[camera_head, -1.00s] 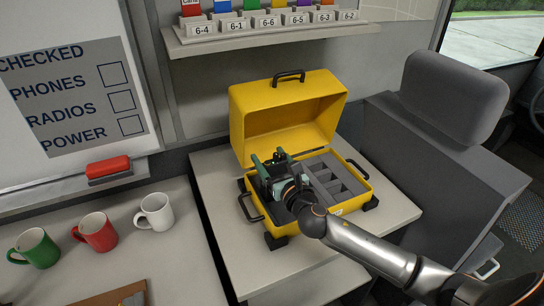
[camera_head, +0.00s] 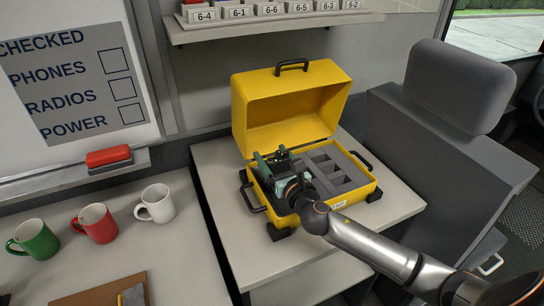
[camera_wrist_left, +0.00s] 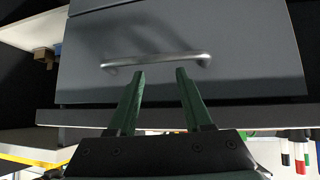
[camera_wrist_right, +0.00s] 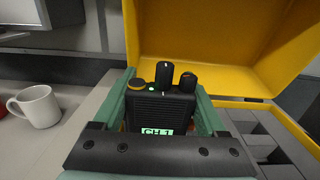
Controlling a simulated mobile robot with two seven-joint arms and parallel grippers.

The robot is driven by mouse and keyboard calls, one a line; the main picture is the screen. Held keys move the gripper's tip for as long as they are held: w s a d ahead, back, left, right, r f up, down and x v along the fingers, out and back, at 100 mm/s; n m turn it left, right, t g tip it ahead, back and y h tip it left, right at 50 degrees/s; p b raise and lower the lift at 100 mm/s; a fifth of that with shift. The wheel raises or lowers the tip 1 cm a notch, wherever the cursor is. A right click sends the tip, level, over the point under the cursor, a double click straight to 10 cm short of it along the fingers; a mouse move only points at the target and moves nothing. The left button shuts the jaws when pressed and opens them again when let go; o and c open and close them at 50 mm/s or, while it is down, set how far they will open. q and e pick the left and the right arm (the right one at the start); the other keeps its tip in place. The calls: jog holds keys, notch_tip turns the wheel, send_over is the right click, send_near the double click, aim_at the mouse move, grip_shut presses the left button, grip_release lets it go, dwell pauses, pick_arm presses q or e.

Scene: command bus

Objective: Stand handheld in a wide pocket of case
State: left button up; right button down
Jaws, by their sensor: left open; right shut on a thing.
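The yellow case (camera_head: 252,112) stands open on the side table, its lid raised at the back. Its grey foam insert (camera_head: 340,160) has several pockets on the right side. My right gripper (camera_head: 270,163) is over the left part of the case, shut on the black handheld (camera_wrist_right: 160,106). In the right wrist view the handheld is upright between the green fingers, its knobs on top and a lit "CH 1" display facing me. Its lower end is hidden. My left gripper (camera_wrist_left: 160,75) shows only in the left wrist view, open and empty before a grey drawer handle (camera_wrist_left: 155,60).
A white mug (camera_head: 156,203), a red mug (camera_head: 97,224) and a green mug (camera_head: 36,241) stand on the left counter. A grey seat (camera_head: 455,90) is close on the right. A shelf (camera_head: 275,27) with numbered labels is above the case.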

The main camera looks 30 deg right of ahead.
jog(key=shift+f, duration=0.15)
dwell(0.5)
grip_release()
jog(key=shift+f, duration=0.15)
jog(key=shift+s, duration=0.55)
jog(key=s, duration=0.7)
jog(key=s+p, duration=0.1)
jog(key=s, duration=0.3)
jog(key=shift+s+a, duration=0.2)
jog(key=shift+a, duration=0.05)
